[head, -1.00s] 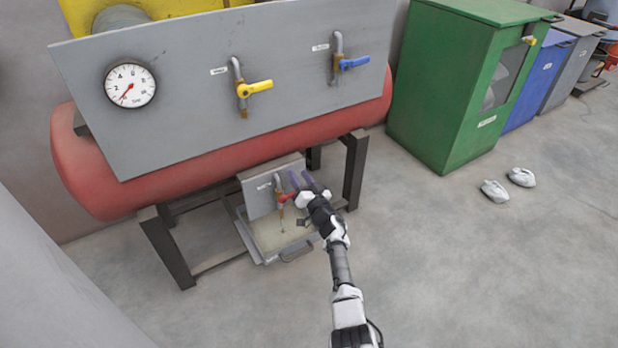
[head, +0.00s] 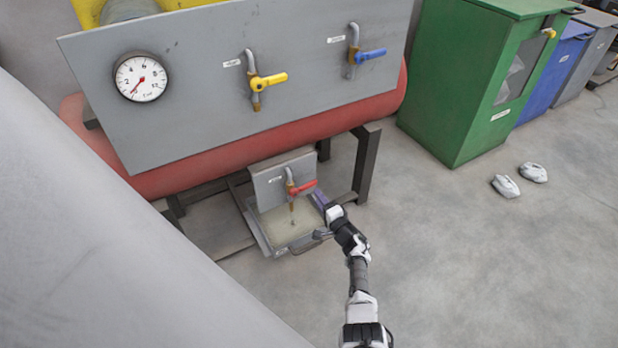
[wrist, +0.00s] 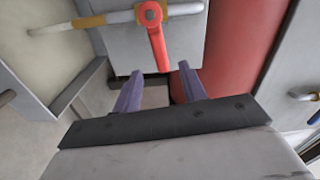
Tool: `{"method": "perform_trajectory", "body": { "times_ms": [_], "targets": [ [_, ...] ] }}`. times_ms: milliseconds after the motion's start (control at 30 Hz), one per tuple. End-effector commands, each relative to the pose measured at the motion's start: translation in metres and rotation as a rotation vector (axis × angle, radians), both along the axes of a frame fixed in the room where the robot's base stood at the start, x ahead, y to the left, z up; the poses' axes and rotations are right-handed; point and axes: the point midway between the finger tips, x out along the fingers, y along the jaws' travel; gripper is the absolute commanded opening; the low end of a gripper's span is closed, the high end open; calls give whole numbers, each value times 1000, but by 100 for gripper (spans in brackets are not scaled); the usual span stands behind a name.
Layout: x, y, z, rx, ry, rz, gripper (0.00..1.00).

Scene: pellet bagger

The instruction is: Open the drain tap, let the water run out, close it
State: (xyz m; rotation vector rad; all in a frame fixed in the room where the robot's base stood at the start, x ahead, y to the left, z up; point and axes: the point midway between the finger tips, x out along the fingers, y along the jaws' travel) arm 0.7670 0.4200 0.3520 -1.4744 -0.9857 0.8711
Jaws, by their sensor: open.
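The drain tap (head: 291,190) is on a small grey plate under the red tank. Its red lever (head: 303,187) points right, across the pipe; it also shows in the wrist view (wrist: 156,40). A thin pale line runs from the brass spout (head: 292,206) down to the tray; I cannot tell surely whether it is running water. The tray (head: 263,243) below has a pale, yellowish content. My gripper (head: 322,197) is open and empty, just right of and below the lever's end. In the wrist view its two purple fingertips (wrist: 160,68) stand either side of the lever's tip, with gaps.
A yellow-handled tap (head: 268,80), a blue-handled tap (head: 368,56) and a gauge (head: 141,78) are on the grey panel above. Dark frame legs (head: 366,165) stand close to my gripper. A green cabinet (head: 460,90) is at right; the floor before it is mostly clear.

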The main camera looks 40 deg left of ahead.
Motion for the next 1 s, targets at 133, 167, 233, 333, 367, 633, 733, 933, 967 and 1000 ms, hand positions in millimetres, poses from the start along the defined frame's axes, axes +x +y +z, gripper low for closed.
{"method": "perform_trajectory", "body": {
  "times_ms": [133,167,233,333,367,633,733,933,967,1000],
  "targets": [
    [8,22,-6,1,-5,3,42],
    [10,26,-6,0,-4,2,42],
    [15,35,-5,1,-4,1,42],
    [19,47,-5,0,-4,1,42],
    [21,50,-5,1,-5,1,42],
    [29,71,-3,-1,-2,0,42],
    [31,74,-1,-1,-2,0,42],
    [31,76,1,-1,-2,0,42],
    [31,76,1,-1,-2,-1,42],
    [31,76,1,-1,-2,-1,42]
  ]
}}
